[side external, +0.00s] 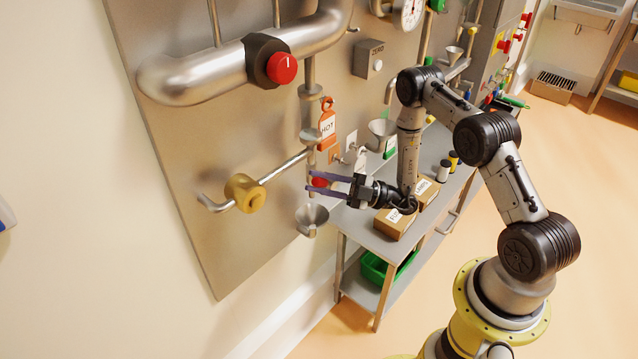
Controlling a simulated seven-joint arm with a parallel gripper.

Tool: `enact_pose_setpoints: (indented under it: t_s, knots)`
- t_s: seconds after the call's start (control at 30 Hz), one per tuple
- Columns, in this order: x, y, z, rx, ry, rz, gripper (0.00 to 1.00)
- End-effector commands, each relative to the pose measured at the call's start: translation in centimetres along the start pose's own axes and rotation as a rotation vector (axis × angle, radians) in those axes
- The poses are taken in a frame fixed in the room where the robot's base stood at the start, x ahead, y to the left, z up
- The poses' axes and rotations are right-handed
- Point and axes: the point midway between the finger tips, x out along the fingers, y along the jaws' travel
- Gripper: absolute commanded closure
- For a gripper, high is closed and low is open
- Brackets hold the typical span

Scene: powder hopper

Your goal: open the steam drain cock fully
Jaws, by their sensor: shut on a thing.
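The steam drain cock appears to be the small valve with the red handle (320,182), low on the vertical pipe below the orange HOT tag (328,126). A small metal funnel (311,214) sits just beneath it. My gripper (311,183) reaches in from the right, roughly level. Its two purple-grey fingers lie above and below the red handle and are shut on it. The fingers partly hide the handle and the cock's body, so the handle's exact angle cannot be told.
A brass fitting (244,192) on a thin pipe is to the left. A large steel pipe with a red knob (281,67) runs above. A steel bench (437,203) with boxes (394,223) stands behind my gripper. Bare panel lies at lower left.

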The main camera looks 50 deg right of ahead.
Motion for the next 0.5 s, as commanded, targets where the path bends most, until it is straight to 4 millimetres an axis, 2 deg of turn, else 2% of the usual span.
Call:
enact_pose_setpoints:
  t_s: [0.3, 0.33, 0.5]
  knots:
    - [-0.10, 0.02, 0.14, 0.001, -0.007, 0.003, 1.00]
    - [-0.11, 0.01, 0.15, 0.001, -0.007, 0.003, 0.69]
    - [-0.08, 0.00, 0.11, 0.001, -0.005, 0.002, 0.41]
